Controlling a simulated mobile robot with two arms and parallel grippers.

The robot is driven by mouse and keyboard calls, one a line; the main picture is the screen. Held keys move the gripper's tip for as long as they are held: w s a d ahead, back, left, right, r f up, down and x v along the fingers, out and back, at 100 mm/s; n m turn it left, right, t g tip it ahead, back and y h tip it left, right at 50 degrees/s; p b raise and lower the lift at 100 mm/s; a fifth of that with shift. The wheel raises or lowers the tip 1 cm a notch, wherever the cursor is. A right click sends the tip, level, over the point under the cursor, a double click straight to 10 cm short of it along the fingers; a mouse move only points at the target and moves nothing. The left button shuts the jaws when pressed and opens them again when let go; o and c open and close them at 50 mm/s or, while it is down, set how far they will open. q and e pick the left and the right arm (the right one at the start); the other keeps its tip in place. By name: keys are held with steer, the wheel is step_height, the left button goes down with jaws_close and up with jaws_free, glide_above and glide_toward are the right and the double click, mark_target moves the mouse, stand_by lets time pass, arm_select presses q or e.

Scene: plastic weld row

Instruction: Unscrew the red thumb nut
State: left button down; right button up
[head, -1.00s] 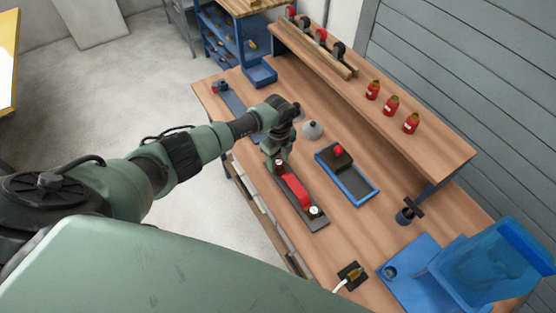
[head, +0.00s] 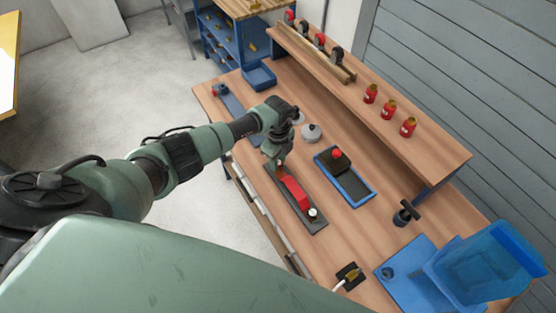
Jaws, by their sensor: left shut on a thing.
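A red bar (head: 296,192) lies along a dark plate (head: 317,226) on the bench, with a small white knob (head: 312,212) at its near end. My left gripper (head: 278,165) points down at the far end of this bar. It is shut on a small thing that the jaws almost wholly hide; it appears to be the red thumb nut. I cannot tell whether the nut still touches the plate. My right gripper is not in view.
A blue-edged tray (head: 358,203) with a red-topped dark block (head: 341,161) lies right of the plate. A grey round object (head: 311,133) stands behind. Red bottles (head: 388,110) stand on the shelf. A blue bin (head: 484,262) and a dark clamp-like tool (head: 404,213) are at right.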

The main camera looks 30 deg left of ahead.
arm_select(q)
steer(key=shift+r+p, duration=0.4)
steer(key=shift+r, duration=0.25)
steer(key=shift+r+p, duration=0.5)
steer(key=shift+r, duration=0.6)
